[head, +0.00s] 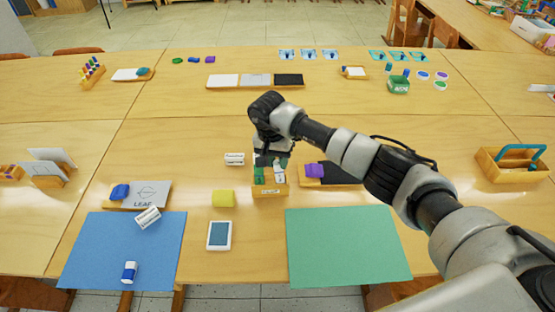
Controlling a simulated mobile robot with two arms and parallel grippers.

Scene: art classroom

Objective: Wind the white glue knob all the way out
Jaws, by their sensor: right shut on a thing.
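My right gripper (271,163) points down at a small wooden box (270,191) near the middle of the table. It is shut on a small white piece (279,173) in that box, with green pieces (263,175) beside it. The fingers hide much of the contents, and I cannot tell for sure whether the white piece is the glue knob. A white labelled cylinder (148,217) lies at the top edge of the blue mat. A white and blue stick (129,272) is lower on that mat. Another white labelled item (234,159) lies left of the gripper. My left gripper is not in view.
A blue mat (100,245) and a green mat (345,245) lie at the front. A dark tray (340,175) with a purple block stands close right of the box. A wooden caddy (512,170) is far right.

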